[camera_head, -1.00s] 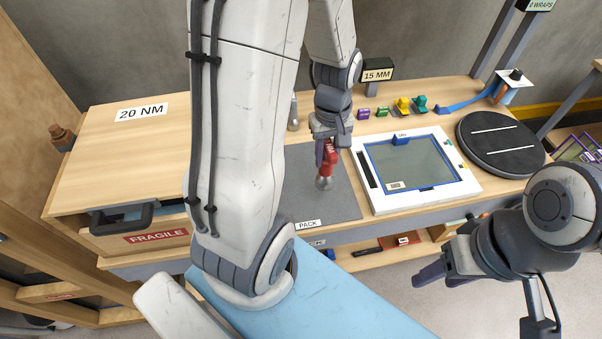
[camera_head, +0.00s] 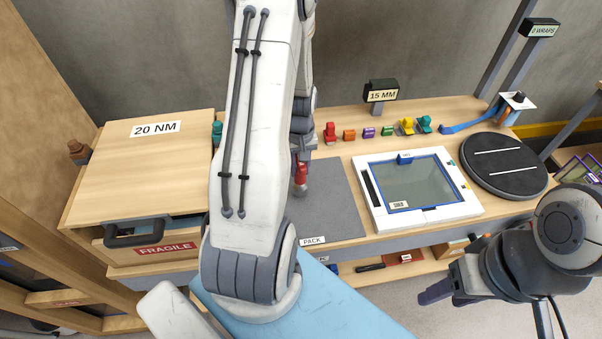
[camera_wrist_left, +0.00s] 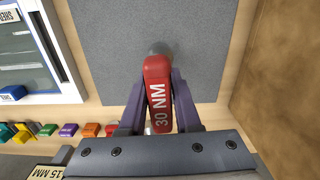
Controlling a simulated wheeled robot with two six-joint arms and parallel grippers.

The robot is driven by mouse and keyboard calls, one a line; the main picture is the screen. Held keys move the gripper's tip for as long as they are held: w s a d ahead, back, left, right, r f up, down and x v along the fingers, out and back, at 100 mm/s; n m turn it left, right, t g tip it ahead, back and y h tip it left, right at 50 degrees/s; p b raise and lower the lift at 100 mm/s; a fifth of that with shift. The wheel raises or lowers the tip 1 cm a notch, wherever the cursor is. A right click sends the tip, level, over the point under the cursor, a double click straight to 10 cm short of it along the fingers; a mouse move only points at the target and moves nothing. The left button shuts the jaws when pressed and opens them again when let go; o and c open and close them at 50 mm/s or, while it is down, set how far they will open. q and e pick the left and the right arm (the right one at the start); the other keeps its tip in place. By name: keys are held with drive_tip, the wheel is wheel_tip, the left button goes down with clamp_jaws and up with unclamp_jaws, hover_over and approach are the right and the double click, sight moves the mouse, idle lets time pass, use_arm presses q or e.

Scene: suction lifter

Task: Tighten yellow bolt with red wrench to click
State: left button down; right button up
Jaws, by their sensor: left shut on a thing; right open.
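My left gripper (camera_wrist_left: 158,112) is shut on a red wrench (camera_wrist_left: 157,92) marked "30 NM", with a grey round head at its far end. In the head view the wrench (camera_head: 301,175) hangs over the grey mat, partly hidden by my left gripper (camera_head: 302,155). I cannot tell whether it touches the mat. A small yellow piece (camera_head: 406,127) stands in the row at the bench's back; I cannot tell whether it is a bolt. My right gripper (camera_head: 438,292) is open and empty, in front of the bench at the right.
The grey mat (camera_head: 335,205) labelled "PACK" lies beside a white framed panel (camera_head: 460,207). A black turntable (camera_head: 505,180) is at right. Several coloured pieces (camera_head: 368,133) line the back near a "15 MM" sign (camera_head: 382,96). A wooden box (camera_head: 110,185) marked "20 NM" is at left.

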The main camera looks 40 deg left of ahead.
use_arm(q)
wheel_tip(320, 180, down, 2)
drive_tip(key=shift+f+p, duration=0.15)
drive_tip(key=shift+p, duration=0.2)
drive_tip(key=shift+f+p, duration=0.3)
drive_tip(key=shift+p, duration=0.05)
drive_tip(key=shift+f, duration=0.25)
drive_tip(key=c, duration=0.6)
unclamp_jaws()
